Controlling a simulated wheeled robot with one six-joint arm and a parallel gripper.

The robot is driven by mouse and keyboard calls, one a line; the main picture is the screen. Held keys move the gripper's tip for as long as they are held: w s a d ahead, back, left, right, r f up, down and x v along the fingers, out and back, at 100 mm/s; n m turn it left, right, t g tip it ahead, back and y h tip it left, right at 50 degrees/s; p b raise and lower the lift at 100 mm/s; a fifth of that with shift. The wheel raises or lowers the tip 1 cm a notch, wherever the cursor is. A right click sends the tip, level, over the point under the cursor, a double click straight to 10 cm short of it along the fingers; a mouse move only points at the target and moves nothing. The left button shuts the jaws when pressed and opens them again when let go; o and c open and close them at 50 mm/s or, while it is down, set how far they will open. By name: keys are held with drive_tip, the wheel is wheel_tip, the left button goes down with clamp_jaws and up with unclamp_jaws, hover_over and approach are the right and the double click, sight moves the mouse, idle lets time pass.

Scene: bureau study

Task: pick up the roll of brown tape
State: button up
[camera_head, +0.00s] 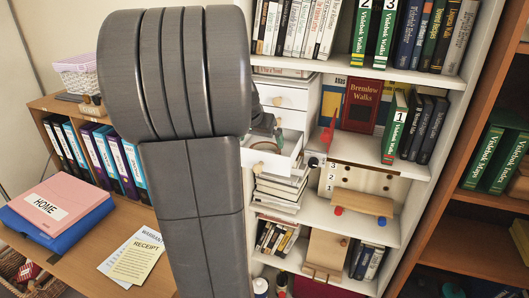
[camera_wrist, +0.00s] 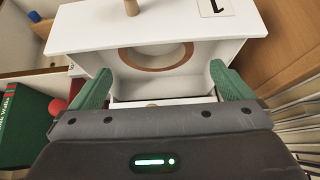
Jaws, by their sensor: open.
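The roll of brown tape (camera_wrist: 160,69) shows in the wrist view as a brown ring lying in an open white drawer (camera_wrist: 250,52). The drawer front has a wooden knob and a label reading 1. My gripper (camera_wrist: 160,80) is open, with one green finger on each side of the ring and nothing held. I cannot tell how far above the tape the fingertips are. In the head view the gripper (camera_head: 268,132) is at the pulled-out drawer (camera_head: 272,160), partly hidden by my arm.
Stacked books (camera_head: 280,190) lie below the drawer. A red book (camera_head: 363,105) and a green book (camera_head: 394,128) stand to its right. A red knob-like thing (camera_wrist: 56,106) is left of my gripper in the wrist view. Upright books or papers (camera_wrist: 300,110) are close on the right.

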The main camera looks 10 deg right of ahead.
sight(264, 147)
drive_tip(key=x, duration=0.3)
drive_tip(key=p+x, duration=0.1)
drive_tip(key=x, duration=0.1)
drive_tip(key=shift+s+f, duration=0.2)
drive_tip(key=shift+s, duration=0.1)
drive_tip(key=c, duration=0.9)
drive_tip(key=shift+o, duration=0.2)
drive_tip(key=shift+d+r, duration=0.1)
